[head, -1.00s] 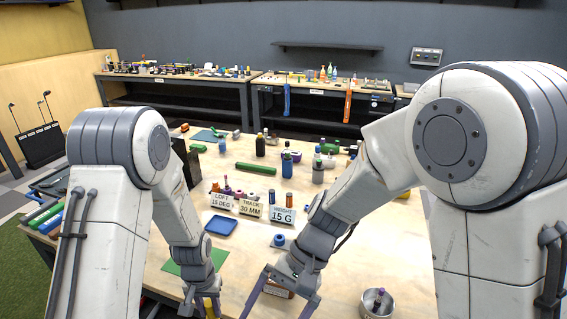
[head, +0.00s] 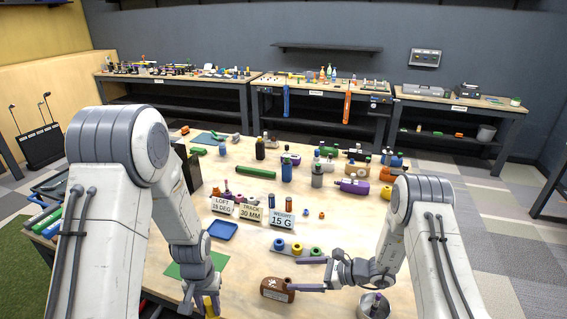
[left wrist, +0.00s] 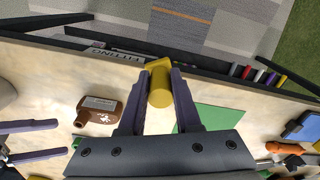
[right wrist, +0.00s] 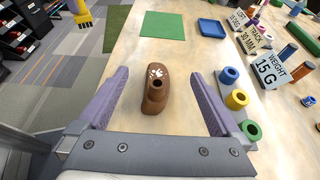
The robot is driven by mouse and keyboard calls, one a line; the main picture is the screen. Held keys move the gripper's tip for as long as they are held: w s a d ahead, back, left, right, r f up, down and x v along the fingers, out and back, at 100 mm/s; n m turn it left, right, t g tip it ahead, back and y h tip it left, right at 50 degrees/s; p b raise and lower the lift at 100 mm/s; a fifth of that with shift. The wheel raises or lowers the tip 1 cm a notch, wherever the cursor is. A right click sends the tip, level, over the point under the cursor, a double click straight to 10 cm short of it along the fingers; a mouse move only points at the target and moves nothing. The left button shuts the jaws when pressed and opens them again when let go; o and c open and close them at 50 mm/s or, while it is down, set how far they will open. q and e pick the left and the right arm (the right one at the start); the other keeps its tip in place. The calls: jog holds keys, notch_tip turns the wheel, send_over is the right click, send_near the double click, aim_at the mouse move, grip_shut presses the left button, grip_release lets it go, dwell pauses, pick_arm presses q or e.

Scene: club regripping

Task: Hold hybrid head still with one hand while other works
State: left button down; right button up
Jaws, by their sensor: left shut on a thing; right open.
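A brown club head (head: 278,289), which looks like the hybrid head, lies on the table near the front edge. It has a white paw-like mark and a round open socket, and also shows in the left wrist view (left wrist: 100,110) and right wrist view (right wrist: 156,92). My right gripper (head: 302,273) is open and comes in from the right; in the right wrist view the head appears between its spread fingers. Contact is not clear.
A holder with blue, yellow and green rings (head: 297,248) stands behind the head. A metal cup (head: 373,305) stands at front right. A green mat (head: 190,266), a blue tray (head: 222,230) and signs (head: 283,219) lie further left and back. Many bottles and heads fill the rear.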

pick_arm(q)
notch_tip(320, 180, down, 5)
jog(key=b, duration=0.4)
jog(key=shift+r, duration=0.15)
pick_arm(e)
send_near(278, 284)
jog(key=f, duration=0.1)
jog(key=a+f, duration=0.1)
jog(key=a, duration=0.1)
jog(key=shift+w+f, duration=0.25)
jog(key=shift+f, duration=0.15)
pick_arm(q)
notch_tip(278, 284, down, 3)
jog(key=b, duration=0.2)
jog(key=shift+r+b, duration=0.2)
jog(key=shift+b, duration=0.1)
pick_arm(e)
jog(key=x, duration=0.5)
jog(key=shift+a+r, duration=0.15)
jog(key=shift+w+a, duration=0.2)
jog(key=shift+a, duration=0.1)
pick_arm(q)
jog(key=shift+f+b, duration=0.5)
pick_arm(e)
jog(key=shift+x, duration=0.75)
jog(key=shift+r, duration=0.1)
grip_shut()
